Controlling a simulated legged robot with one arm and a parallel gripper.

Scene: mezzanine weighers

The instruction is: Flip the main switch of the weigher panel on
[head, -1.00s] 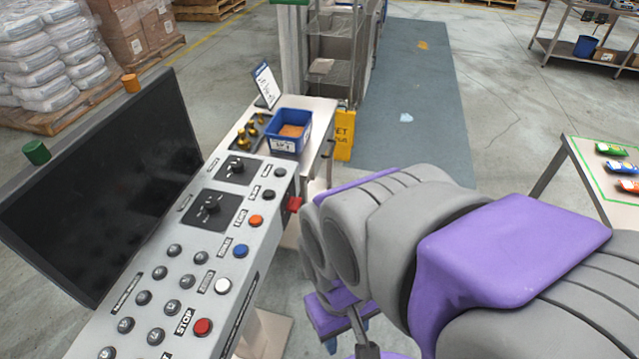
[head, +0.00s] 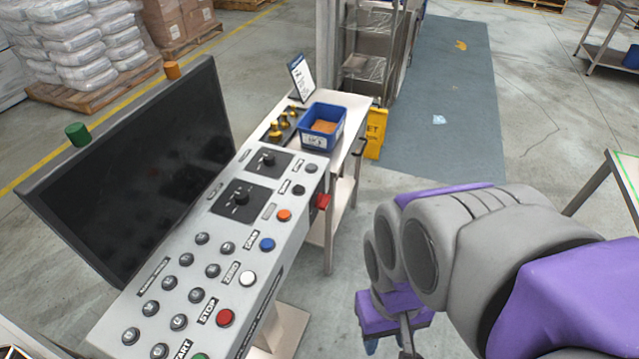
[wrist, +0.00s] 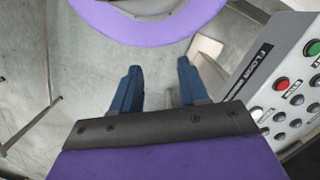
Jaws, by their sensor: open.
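The weigher panel (head: 262,235) is a sloped grey console with several buttons, left of my arm in the head view. Two black rotary knobs sit on dark plates, one upper (head: 268,158) and one lower (head: 240,198). A red part (head: 322,201) sticks out of the panel's right side near its far end; I cannot tell which control is the main switch, or its position. My gripper (wrist: 158,68) is open and empty, its two blue fingers apart over the floor. The panel's side (wrist: 245,85) is to its right in the wrist view, not touched.
A dark screen (head: 130,170) stands left of the panel. Beyond it, a bench holds a blue bin (head: 322,127), brass weights (head: 284,122) and a sign (head: 301,78). A yellow floor sign (head: 375,133) stands beside the bench.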

